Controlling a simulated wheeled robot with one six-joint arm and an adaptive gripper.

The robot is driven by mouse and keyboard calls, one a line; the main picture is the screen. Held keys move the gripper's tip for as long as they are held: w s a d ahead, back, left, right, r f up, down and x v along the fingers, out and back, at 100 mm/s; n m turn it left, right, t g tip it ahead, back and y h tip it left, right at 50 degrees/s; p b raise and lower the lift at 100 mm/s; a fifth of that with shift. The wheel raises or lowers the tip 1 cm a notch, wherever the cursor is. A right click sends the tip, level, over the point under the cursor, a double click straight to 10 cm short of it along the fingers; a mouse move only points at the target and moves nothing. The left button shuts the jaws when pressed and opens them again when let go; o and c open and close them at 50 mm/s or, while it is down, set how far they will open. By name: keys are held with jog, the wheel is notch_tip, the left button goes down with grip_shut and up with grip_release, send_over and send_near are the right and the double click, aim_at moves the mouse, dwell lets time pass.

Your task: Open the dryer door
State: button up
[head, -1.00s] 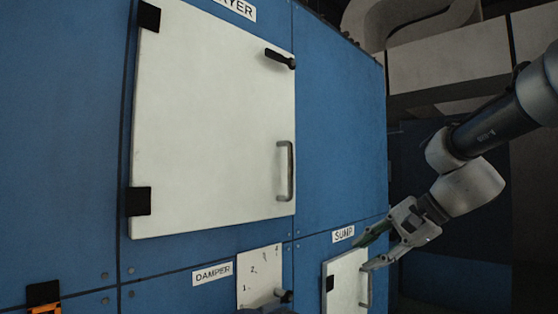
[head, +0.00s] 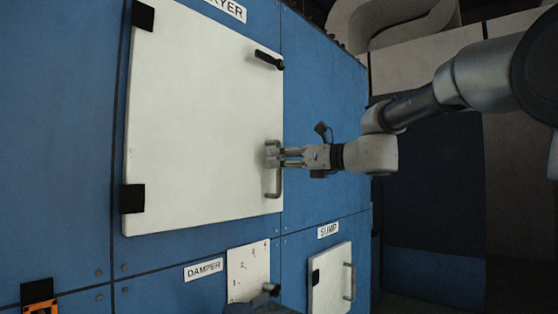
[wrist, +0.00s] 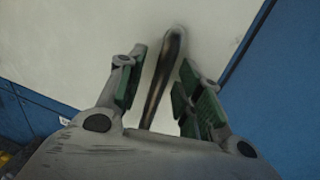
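The white dryer door (head: 200,110) is hinged on the left of the blue cabinet and looks shut. Its metal bar handle (head: 278,185) runs upright near the right edge. A black latch lever (head: 269,60) sits at the upper right of the door, tilted down to the right. My gripper (head: 277,154) is at the upper part of the handle. In the wrist view the handle (wrist: 163,80) lies between my gripper's green-padded fingers (wrist: 160,88), with gaps on both sides, so the fingers are open around it. Their exact depth over the bar is hard to tell.
Below are a damper panel (head: 248,270) with a dark knob and a small white sump door (head: 330,280) with its own handle. Black hinges (head: 132,198) hold the dryer door's left side. Bare blue panel (head: 325,90) lies right of the door.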

jog(key=shift+w+a, duration=0.2)
jog(key=shift+a, duration=0.05)
grip_shut()
jog(key=shift+s, duration=0.1)
